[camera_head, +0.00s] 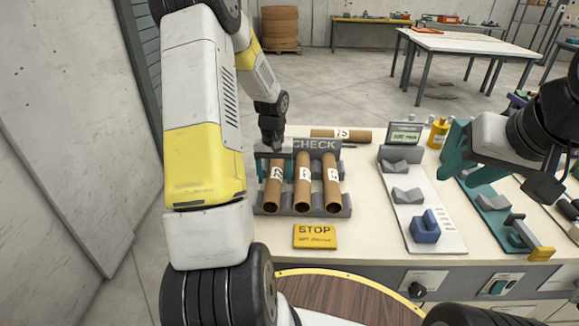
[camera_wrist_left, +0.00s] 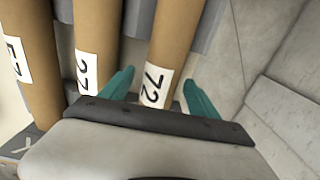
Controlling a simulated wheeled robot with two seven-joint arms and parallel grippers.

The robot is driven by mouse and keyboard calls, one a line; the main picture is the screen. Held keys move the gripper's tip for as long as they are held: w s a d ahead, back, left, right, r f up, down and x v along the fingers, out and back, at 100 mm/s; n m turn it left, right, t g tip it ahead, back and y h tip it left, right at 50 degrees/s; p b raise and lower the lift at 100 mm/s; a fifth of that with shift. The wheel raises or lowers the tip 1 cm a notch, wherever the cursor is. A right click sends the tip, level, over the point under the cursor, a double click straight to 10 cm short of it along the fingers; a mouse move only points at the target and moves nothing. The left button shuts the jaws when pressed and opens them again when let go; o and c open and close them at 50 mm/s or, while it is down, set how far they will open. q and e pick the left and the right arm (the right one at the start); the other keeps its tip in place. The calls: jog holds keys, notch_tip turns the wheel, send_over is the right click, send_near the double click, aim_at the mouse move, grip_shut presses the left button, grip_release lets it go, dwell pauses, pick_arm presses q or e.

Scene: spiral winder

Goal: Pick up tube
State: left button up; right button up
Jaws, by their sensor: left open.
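Three brown cardboard tubes with white number labels lie side by side in a grey rack (camera_head: 345,204) under a CHECK sign (camera_head: 316,145). My left gripper (camera_head: 273,163) is over the leftmost tube (camera_head: 273,193) in the head view. In the left wrist view its teal fingers (camera_wrist_left: 160,92) are open on either side of the tube labelled 72 (camera_wrist_left: 170,45). I cannot tell whether they touch it. The middle tube (camera_head: 303,190) and right tube (camera_head: 332,190) are outside the fingers. My right gripper (camera_head: 510,158) is open and empty at the right.
Another tube (camera_head: 341,134) lies crosswise behind the rack. A yellow STOP plate (camera_head: 315,236) lies in front. To the right are a white board with grey cradles (camera_head: 406,195) and a blue block (camera_head: 425,228), a small display (camera_head: 404,132) and a yellow bottle (camera_head: 438,133).

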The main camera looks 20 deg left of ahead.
pick_arm(q)
jog(key=c, duration=1.5)
jog(key=shift+r, duration=0.15)
